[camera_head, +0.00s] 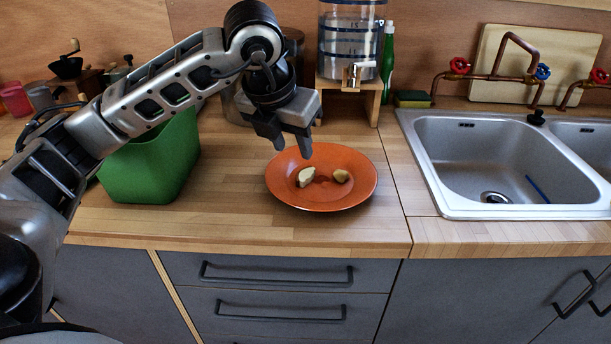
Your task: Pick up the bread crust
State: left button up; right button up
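An orange plate (322,198) lies on the wooden counter in the middle of the head view. Two small pieces lie on it: a pale, cream-white piece (306,176) on the left and a tan-brown piece (341,176) on the right. I cannot tell for certain which is the bread crust. My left gripper (293,149) hangs above the plate's back left edge, pointing down, a little above and behind the pale piece. Its fingers are apart and nothing shows between them. My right gripper is not in view.
A green bin (152,165) stands left of the plate, below my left arm. A water dispenser (348,45) on a wooden stand and a green bottle (388,50) are behind. A steel sink (433,150) is to the right. Bare counter lies in front of the plate.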

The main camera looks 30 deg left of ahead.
aim_at(304, 174)
pick_arm(q)
jog(key=x, duration=0.8)
jog(key=shift+d+p, duration=0.15)
jog(key=shift+p, duration=0.2)
jog(key=c, duration=0.7)
